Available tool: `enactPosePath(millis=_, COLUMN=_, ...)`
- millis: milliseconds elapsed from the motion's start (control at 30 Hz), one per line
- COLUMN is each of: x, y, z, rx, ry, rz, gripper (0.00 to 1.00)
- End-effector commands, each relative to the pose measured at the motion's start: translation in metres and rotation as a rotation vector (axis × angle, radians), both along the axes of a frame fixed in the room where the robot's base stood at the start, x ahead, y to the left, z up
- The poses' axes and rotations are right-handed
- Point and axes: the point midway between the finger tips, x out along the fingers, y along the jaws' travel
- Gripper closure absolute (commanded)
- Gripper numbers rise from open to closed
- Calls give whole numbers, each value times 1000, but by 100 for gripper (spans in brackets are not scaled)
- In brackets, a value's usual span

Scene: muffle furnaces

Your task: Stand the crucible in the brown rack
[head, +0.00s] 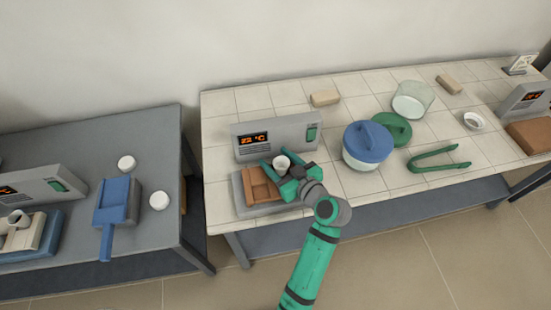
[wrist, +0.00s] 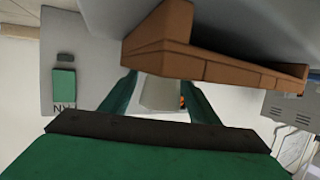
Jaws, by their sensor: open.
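The crucible (head: 282,162), a small white cup, is upright at the right rear end of the brown rack (head: 259,186), in front of the left furnace on the tiled table. My gripper (head: 283,171) is open, with its green fingers on either side of the crucible. In the wrist view, the pale crucible (wrist: 160,94) shows between the fingertips (wrist: 160,92), close to the edge of the brown rack (wrist: 215,66). The rack hides part of it there. I cannot tell whether the crucible rests in a slot of the rack.
A grey furnace (head: 276,137) with a lit display stands just behind. A grey table (head: 75,138) stands left across a gap.

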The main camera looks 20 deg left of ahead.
Motion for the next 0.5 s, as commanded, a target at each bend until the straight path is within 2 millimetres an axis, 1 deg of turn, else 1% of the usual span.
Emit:
enactPosePath(millis=300, x=-32, y=-50, z=18, rx=0, ry=-2, rz=-5, gripper=45)
enactPosePath(millis=500, x=-49, y=-76, z=28, rx=0, ry=0, rz=-4, gripper=45)
